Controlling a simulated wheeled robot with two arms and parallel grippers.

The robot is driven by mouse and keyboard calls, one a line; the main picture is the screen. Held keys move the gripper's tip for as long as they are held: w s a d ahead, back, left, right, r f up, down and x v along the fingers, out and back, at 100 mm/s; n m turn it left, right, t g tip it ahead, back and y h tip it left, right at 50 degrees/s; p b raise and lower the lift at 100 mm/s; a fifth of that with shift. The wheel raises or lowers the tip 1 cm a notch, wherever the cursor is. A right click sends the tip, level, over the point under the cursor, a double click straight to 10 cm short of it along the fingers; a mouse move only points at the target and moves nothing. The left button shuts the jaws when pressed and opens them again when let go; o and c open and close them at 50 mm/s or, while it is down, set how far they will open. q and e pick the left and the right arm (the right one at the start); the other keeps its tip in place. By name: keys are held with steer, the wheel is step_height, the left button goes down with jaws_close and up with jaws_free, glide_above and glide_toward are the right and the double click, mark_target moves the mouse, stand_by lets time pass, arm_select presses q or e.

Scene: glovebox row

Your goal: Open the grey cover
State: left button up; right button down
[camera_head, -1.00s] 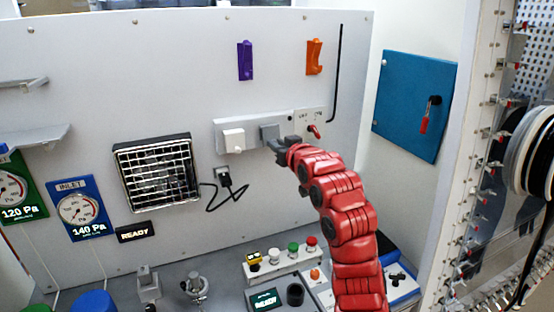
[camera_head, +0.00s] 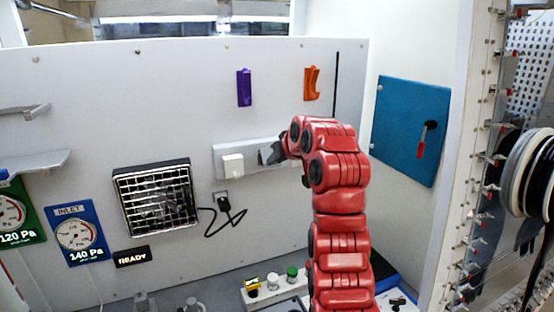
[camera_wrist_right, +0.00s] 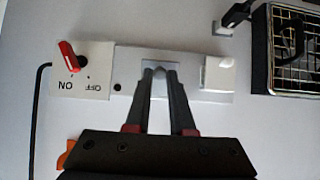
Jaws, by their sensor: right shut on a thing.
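The grey cover (camera_wrist_right: 158,88) is on a pale wall strip, between a white cover and a red switch in the right wrist view. My right gripper (camera_wrist_right: 158,72) has its two fingers on either side of the grey cover, shut on it. In the head view my right gripper (camera_head: 270,152) is at the strip, just right of the white cover (camera_head: 232,164). My red arm and gripper hide most of the grey cover there. My left gripper is not in view.
The red switch (camera_wrist_right: 68,55) is on an ON/OFF plate beside the strip. A plug with a black cable (camera_head: 224,204) and a grille (camera_head: 155,195) are lower left. Purple (camera_head: 244,88) and orange (camera_head: 312,83) holders are above. A blue door (camera_head: 410,130) is at right.

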steer(key=shift+r, duration=0.15)
steer(key=c, duration=0.8)
jaws_free()
